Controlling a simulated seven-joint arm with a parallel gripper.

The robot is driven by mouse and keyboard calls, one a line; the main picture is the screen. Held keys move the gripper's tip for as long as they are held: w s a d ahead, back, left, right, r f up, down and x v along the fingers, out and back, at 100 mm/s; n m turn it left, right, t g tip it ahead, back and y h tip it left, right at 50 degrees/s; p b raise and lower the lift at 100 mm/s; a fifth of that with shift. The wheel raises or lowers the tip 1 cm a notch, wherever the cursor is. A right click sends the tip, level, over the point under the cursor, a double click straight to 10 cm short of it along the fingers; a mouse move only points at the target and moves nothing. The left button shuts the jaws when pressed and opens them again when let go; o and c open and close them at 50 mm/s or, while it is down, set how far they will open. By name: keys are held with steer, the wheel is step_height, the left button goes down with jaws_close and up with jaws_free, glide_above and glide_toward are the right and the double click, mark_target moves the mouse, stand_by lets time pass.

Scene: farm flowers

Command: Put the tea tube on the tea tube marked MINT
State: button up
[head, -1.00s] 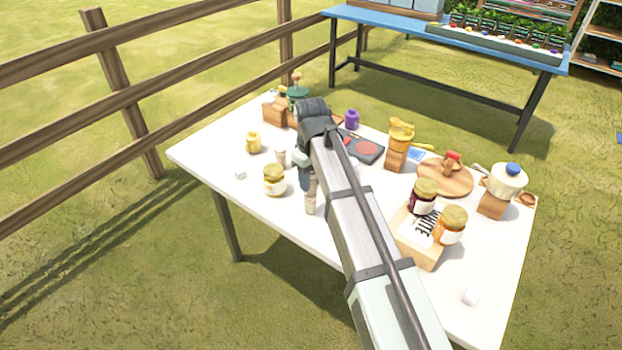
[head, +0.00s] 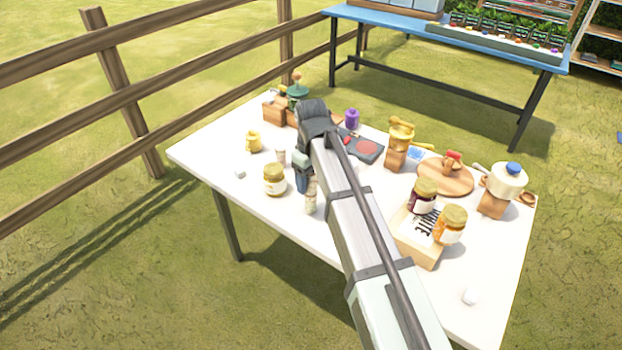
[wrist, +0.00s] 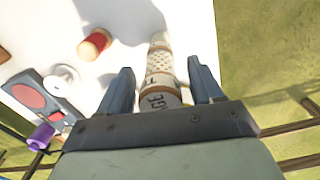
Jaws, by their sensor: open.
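A pale tea tube (head: 311,197) stands near the table's front edge in the head view, just below my gripper (head: 303,172). In the wrist view, a pale patterned tube (wrist: 160,68) with a grey-brown band lettered "AGE" lies between the fingers of my gripper (wrist: 163,88). The fingers are open, one on each side, with a gap visible. I cannot tell whether this is one tube or two end to end. Another tube with a red end (wrist: 95,42) stands apart at upper left. A small pale tube (head: 281,156) shows left of my gripper in the head view. No MINT label is readable.
A honey jar (head: 274,180) stands just left of the tube. A wooden crate with two jars (head: 420,255) stands to the right. A dark tray with red discs (head: 362,147) lies behind my arm. The white table (head: 225,150) has clear room at its left end.

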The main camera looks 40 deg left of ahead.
step_height(320, 180, up, 12)
steer(key=shift+r, duration=0.1)
stand_by(0.5)
